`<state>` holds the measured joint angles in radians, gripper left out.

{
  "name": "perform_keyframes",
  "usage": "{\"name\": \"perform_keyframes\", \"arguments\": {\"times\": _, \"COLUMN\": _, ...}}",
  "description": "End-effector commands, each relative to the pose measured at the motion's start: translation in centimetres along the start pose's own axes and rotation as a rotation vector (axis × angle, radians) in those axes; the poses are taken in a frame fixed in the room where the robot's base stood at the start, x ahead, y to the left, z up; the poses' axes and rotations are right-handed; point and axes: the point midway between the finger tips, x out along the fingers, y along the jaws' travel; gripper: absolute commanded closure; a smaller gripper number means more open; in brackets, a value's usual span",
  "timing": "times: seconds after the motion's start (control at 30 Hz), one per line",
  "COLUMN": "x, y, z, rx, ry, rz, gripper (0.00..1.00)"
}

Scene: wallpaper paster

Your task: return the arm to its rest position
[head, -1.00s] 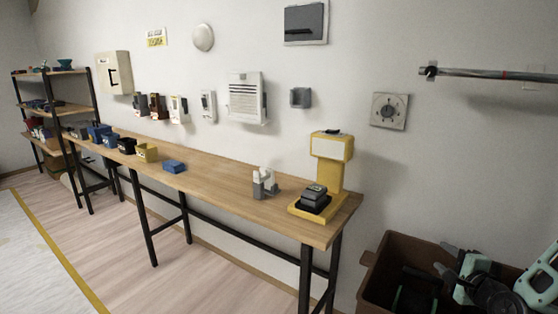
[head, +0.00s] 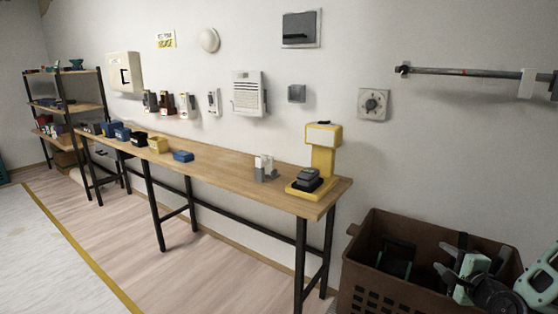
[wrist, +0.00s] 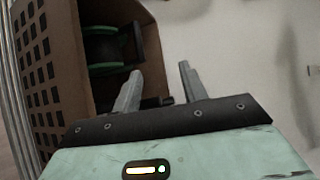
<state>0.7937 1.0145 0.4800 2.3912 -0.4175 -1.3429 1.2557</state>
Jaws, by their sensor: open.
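My arm, mint green and dark, shows at the lower right of the head view, in front of the brown crate (head: 372,285). In the wrist view my gripper (wrist: 160,68) has its two grey fingers spread apart with nothing between them. The crate (wrist: 62,35) lies to the left of and behind the fingers in that view. A dark, green-rimmed spool-like thing (wrist: 103,45) is inside it. The right finger stands against pale wall or floor. I cannot tell the exact gap between the fingers and the crate.
A long wooden table (head: 235,172) runs along the wall, with a yellow stand (head: 322,160) at its near end and small boxes farther along. A rail (head: 470,72) is on the wall at right. Shelves (head: 65,105) stand far left. The floor (head: 150,260) before the table is clear.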

Motion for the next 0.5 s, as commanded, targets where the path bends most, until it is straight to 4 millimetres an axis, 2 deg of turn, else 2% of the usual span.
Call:
{"name": "perform_keyframes", "arguments": {"times": 0.37, "x": 0.7, "y": 1.5, "z": 5.3, "rx": -0.227, "ry": -0.127, "rz": 0.154, "gripper": 0.57}}
{"name": "perform_keyframes", "arguments": {"times": 0.5, "x": 0.6, "y": 2.4, "z": 8.2, "rx": -0.368, "ry": -0.204, "rz": 0.237, "gripper": 0.57}}
